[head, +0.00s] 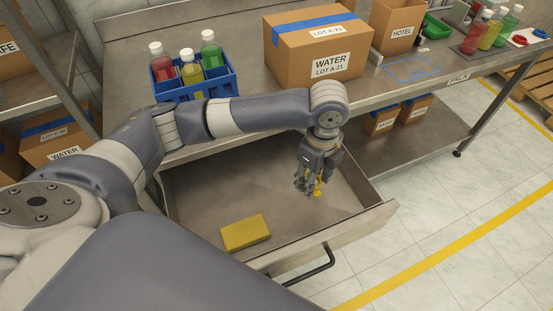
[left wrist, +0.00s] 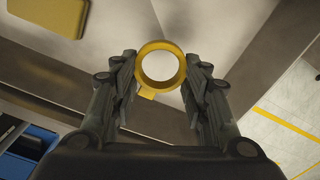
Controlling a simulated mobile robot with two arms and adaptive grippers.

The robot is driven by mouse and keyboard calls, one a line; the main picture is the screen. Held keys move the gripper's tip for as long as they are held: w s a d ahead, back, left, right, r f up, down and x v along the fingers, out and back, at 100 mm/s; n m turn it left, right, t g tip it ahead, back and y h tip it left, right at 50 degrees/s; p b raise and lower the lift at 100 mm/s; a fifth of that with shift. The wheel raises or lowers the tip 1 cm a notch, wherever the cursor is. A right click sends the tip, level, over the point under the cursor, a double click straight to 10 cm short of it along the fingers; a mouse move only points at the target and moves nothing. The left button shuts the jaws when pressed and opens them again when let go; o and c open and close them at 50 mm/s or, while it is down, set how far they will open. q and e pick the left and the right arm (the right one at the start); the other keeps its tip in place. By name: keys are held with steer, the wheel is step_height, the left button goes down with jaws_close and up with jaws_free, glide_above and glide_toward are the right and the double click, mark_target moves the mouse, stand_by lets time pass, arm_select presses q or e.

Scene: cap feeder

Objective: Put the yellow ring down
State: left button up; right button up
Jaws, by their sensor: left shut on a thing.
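My left gripper (head: 309,190) hangs over the open drawer (head: 195,205), towards its right part. In the left wrist view the left gripper (left wrist: 160,85) is shut on the yellow ring (left wrist: 160,46), which sits between the two fingers. A white round shape shows inside the ring. In the head view only a small part of the yellow ring (head: 318,187) shows behind the fingers. I cannot tell whether the ring touches the drawer floor. My right gripper is in neither view.
A yellow block (head: 245,232) lies in the drawer; it also shows in the left wrist view (left wrist: 50,14). On the bench stand a blue crate (head: 215,88) with bottles and a large WATER box (head: 318,50). The drawer's front wall (head: 345,232) stands close to the gripper.

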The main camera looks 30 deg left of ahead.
mark_target(308, 204)
arm_select(q)
step_height(308, 204, down, 10)
stand_by(0.5)
steer(key=o, duration=0.7)
steer(key=shift+f, duration=0.1)
step_height(308, 204, up, 12)
steer(key=shift+r, duration=0.15)
stand_by(0.5)
